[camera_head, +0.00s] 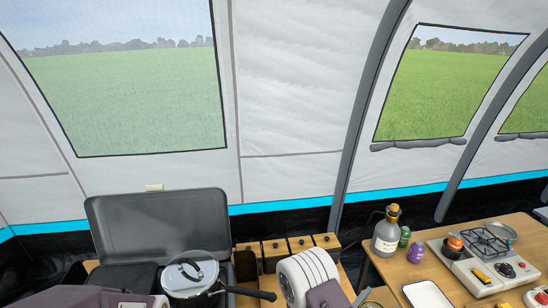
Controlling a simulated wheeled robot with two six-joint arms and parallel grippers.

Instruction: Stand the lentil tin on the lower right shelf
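No tin can be made out for sure as the lentil tin. A small green container (404,237) and a small purple one (416,252) stand close together on the wooden table (382,268) at the right; their labels are too small to read. No lower right shelf can be made out. Parts of my arms show at the bottom edge, but neither gripper's fingers show.
A large labelled bottle (386,232) stands beside the small containers. A two-part stove (484,262) with a small pan (502,232) and a white tray (427,295) are on the same table. At left, a lidded pot (190,275) sits before an open grey case lid (158,225).

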